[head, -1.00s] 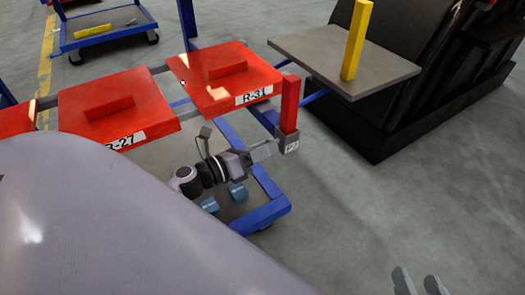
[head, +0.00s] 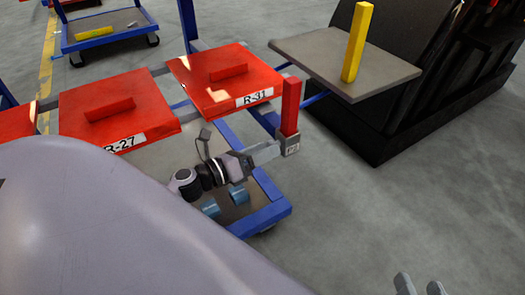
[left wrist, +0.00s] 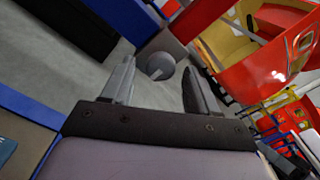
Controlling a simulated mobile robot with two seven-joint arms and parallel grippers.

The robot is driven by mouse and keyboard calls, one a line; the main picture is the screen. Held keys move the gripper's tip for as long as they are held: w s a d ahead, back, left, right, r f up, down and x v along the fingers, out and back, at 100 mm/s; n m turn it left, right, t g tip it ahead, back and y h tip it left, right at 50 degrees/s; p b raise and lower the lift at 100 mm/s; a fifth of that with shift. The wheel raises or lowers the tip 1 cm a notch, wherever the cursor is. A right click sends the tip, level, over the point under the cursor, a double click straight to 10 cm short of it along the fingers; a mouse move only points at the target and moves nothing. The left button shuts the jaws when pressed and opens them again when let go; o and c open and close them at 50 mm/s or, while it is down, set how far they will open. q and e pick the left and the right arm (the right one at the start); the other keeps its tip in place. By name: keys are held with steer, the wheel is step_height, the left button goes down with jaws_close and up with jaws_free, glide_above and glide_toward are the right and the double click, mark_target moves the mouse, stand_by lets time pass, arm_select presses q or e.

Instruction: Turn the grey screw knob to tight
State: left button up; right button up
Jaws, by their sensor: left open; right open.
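The grey screw knob (left wrist: 160,66) is a round disc on a grey-brown block (left wrist: 163,45) in the left wrist view. In the head view this block (head: 291,139) is at the foot of an upright red post (head: 290,105), and I cannot make out the knob clearly there. My left gripper (head: 268,155) is just left of the block. In the left wrist view the gripper (left wrist: 158,70) is open, with the knob showing between its fingers; I cannot tell whether they touch it. My right gripper (head: 419,285) is open and empty at the bottom edge of the head view.
A grey board (head: 340,60) with a yellow post (head: 357,42) is behind. Open floor (head: 400,190) lies to the right.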

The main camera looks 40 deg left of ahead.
arm_select(q)
steer(key=v, duration=0.7)
steer(key=shift+p, duration=0.35)
arm_select(e)
steer(key=shift+w+a+r, duration=0.1)
steer(key=shift+w+a, duration=0.05)
steer(key=shift+a, duration=0.2)
